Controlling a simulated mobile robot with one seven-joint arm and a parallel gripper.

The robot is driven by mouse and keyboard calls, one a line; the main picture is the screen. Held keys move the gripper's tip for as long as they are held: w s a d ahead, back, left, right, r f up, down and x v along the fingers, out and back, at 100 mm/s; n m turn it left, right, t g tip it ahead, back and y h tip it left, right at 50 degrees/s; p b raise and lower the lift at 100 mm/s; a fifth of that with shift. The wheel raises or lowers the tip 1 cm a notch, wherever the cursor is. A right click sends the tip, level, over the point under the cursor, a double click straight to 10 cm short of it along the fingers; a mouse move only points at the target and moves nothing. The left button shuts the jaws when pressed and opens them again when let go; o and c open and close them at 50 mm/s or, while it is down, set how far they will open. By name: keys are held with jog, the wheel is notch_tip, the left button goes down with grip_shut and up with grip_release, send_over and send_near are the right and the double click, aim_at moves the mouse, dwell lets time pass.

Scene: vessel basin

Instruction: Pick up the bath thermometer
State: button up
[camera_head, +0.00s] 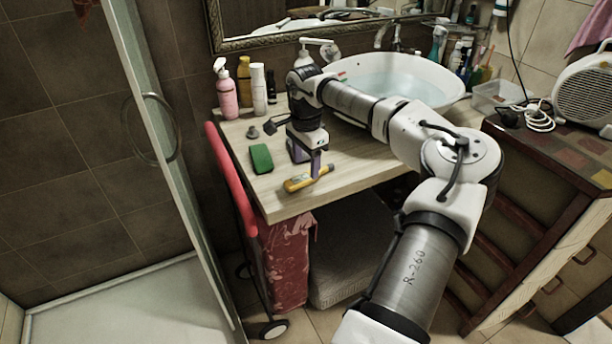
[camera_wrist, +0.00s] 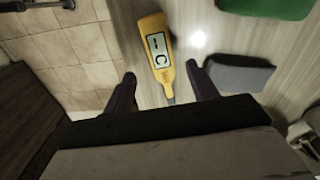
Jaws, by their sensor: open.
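The bath thermometer (camera_head: 308,178) is a yellow stick with a grey tip, lying on the wooden counter near its front edge. In the wrist view the thermometer (camera_wrist: 156,42) shows its pale display, and its narrow end points toward my gripper. My gripper (camera_wrist: 160,73) is open, with one dark finger on each side of the thermometer's lower part in the picture. A gap shows on both sides, and I cannot tell how high the fingers are above the counter. In the head view my gripper (camera_head: 317,170) points down at the thermometer and partly covers it.
A green sponge (camera_head: 261,159) lies left of the thermometer. A grey block (camera_wrist: 240,75) lies on the counter right of my gripper in the wrist view. A pink bottle (camera_head: 227,92) and other bottles stand behind. The basin (camera_head: 390,75) is at the back right.

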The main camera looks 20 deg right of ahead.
aim_at(305, 176)
jog(key=shift+w+a+f+p, duration=0.15)
jog(key=shift+f+p, duration=0.35)
jog(key=shift+f, duration=1.45)
jog(key=c, duration=1.1)
jog(key=shift+r, duration=0.1)
notch_tip(305, 176, up, 20)
jog(key=b, duration=0.3)
